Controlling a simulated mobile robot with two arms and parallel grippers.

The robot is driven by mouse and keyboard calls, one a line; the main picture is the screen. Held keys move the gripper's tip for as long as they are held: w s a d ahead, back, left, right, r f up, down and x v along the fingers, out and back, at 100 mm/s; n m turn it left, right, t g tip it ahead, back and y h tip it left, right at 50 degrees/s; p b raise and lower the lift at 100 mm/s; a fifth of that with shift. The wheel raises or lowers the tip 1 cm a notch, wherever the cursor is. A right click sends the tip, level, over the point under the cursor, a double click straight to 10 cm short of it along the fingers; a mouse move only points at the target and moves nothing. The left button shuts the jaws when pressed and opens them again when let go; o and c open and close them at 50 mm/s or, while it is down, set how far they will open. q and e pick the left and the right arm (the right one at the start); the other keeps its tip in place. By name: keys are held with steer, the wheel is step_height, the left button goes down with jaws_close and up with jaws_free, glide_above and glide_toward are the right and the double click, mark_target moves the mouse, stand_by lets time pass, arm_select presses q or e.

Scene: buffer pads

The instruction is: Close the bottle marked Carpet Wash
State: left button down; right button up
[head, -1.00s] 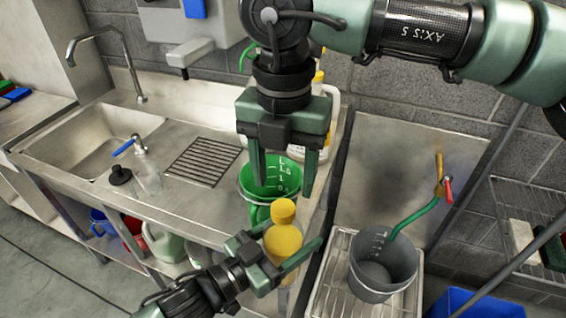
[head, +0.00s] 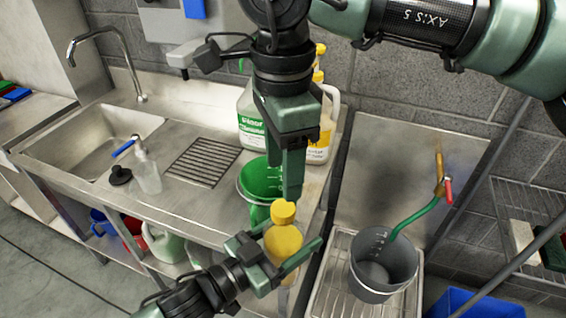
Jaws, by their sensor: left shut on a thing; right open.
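A yellow bottle (head: 283,245) with a yellow cap (head: 283,212) is held upright at the front edge of the counter. The cap sits at its top; I cannot tell whether it is tight. No writing on this bottle is readable. My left gripper (head: 287,254) is shut on the bottle's body, below the cap. My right gripper (head: 292,194) points down from above, its fingertips just above and slightly right of the cap.
A green measuring jug (head: 250,185) stands just behind the bottle. White jugs with a green label (head: 250,125) and a yellow label (head: 318,145) stand farther back. A grey bucket (head: 384,270) is on the rack at right. A spray bottle (head: 148,170) stands by the sink at left.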

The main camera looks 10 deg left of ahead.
mark_target(283, 207)
steer(key=shift+n, duration=0.5)
steer(key=shift+f, duration=3.95)
jaws_close()
steer(key=m, duration=0.8)
steer(key=shift+o, duration=0.4)
jaws_free()
